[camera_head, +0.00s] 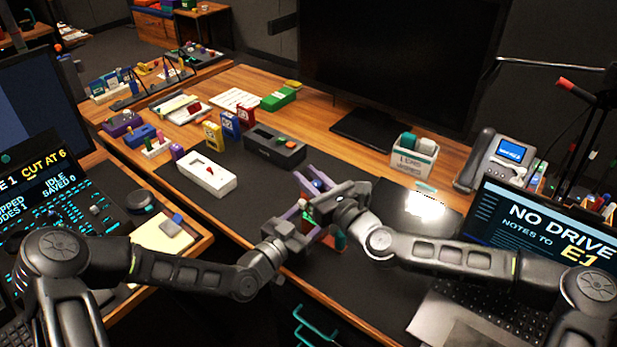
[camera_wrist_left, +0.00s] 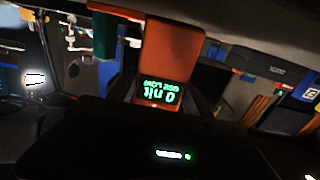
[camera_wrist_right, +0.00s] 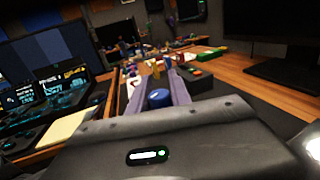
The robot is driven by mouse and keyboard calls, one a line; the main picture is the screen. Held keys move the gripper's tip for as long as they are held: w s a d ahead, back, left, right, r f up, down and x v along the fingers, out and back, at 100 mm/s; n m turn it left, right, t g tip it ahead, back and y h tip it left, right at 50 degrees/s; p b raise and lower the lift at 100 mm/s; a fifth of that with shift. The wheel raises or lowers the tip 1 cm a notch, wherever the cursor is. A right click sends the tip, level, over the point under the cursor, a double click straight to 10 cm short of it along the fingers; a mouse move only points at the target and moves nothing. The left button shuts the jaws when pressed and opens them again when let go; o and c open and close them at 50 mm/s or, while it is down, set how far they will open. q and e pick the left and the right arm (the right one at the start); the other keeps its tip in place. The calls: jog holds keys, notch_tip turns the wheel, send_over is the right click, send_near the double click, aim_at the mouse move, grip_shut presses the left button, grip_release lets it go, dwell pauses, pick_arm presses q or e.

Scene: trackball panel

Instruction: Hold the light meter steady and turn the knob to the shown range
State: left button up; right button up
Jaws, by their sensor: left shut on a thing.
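The light meter is an orange body (camera_wrist_left: 170,55) in the left wrist view. Its lit screen (camera_wrist_left: 160,92) appears upside down there and reads "0 nit" and "USE LOW". A teal piece (camera_wrist_left: 105,36) shows beside the body. In the head view a little of the orange meter (camera_head: 336,247) shows past my grippers. My left gripper (camera_head: 300,232) is shut on the meter. My right gripper (camera_head: 305,192) is just beyond the left one, its purple fingers apart. A blue round piece (camera_wrist_right: 158,97) shows between them; I cannot tell whether they touch it. The knob's setting is not readable.
A white box (camera_head: 208,178) and a dark grey box (camera_head: 275,146) stand on the black mat beyond my grippers. A monitor stands behind. A laptop (camera_head: 560,235) is at the right, and a labelled container (camera_head: 413,158) is at the back right.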

grip_shut()
jog(key=shift+r+m+t+h, duration=0.15)
jog(key=shift+m+t+h, duration=0.25)
jog(key=shift+h, duration=0.1)
jog(key=shift+w+d+m+t+h, duration=0.15)
jog(key=shift+m+t+h, duration=0.65)
jog(key=shift+h, duration=0.4)
jog(key=shift+w+d+m+t+h, duration=0.1)
jog(key=shift+d+m+t+h, duration=0.1)
jog(key=shift+m+h, duration=0.55)
jog(key=shift+w+d+m+t+h, duration=0.15)
jog(key=shift+m+h, duration=0.3)
jog(key=shift+h, duration=0.45)
jog(key=shift+s+d+m+t+h, duration=0.1)
jog(key=shift+d+m+t+h, duration=0.15)
jog(key=shift+m+h, duration=0.5)
jog(key=shift+h, duration=0.3)
jog(key=shift+o, duration=2.4)
grip_release()
